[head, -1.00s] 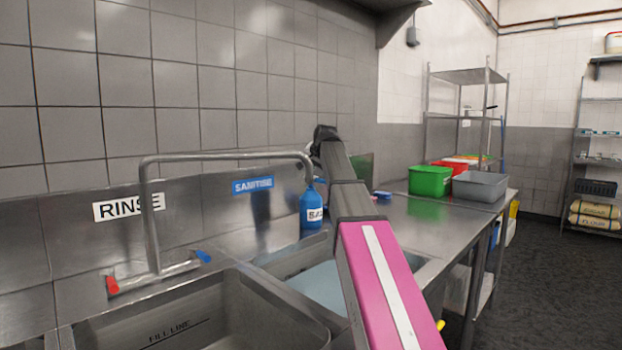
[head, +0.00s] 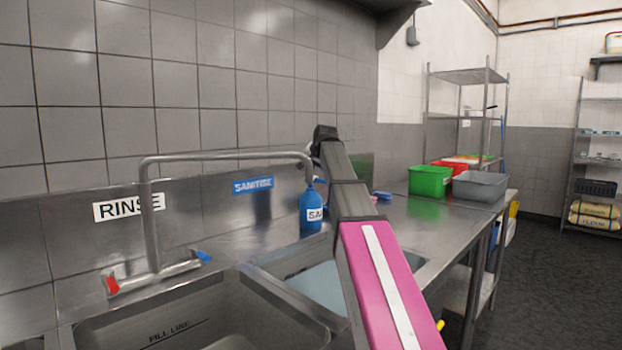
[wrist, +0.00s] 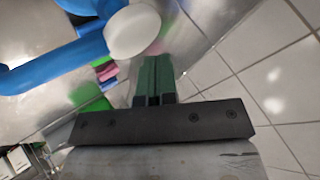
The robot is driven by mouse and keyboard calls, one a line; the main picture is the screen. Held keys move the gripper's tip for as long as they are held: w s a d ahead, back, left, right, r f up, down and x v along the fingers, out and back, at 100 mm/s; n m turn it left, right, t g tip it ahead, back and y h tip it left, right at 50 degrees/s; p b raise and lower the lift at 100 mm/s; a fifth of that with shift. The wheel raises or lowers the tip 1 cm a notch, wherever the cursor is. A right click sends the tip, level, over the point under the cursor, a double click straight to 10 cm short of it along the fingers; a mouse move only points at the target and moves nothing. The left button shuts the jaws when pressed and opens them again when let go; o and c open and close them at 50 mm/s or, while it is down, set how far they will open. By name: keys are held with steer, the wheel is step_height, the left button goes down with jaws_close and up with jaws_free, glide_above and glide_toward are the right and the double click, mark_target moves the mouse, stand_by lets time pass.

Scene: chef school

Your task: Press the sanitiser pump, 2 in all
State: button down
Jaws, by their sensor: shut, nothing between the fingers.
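The blue sanitiser bottle (head: 312,208) stands upright behind the sink, with a white label partly cut off by my arm. In the wrist view a white round part (wrist: 133,32) with a blue spout-like piece (wrist: 55,64) shows at upper left, seemingly the pump top. My gripper (wrist: 155,64) is shut and empty, its dark green fingers together just beside and below the white part in the picture. A small gap appears between them, but I cannot tell the depth. In the head view my arm hides the gripper.
A tap (head: 150,215) arches over the rinse sink (head: 200,310) and ends near the bottle. A second basin (head: 325,285) lies in front of the bottle. Green (head: 429,181) and grey (head: 479,187) tubs stand further right on the steel counter (head: 425,230). The tiled wall is close behind.

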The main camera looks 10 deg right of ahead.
steer(key=shift+f, duration=0.15)
steer(key=shift+f, duration=0.25)
steer(key=shift+f, duration=1)
stand_by(1.2)
steer(key=shift+r, duration=1.4)
steer(key=shift+r, duration=0.15)
steer(key=shift+r, duration=2.4)
stand_by(0.6)
steer(key=shift+r, duration=1.9)
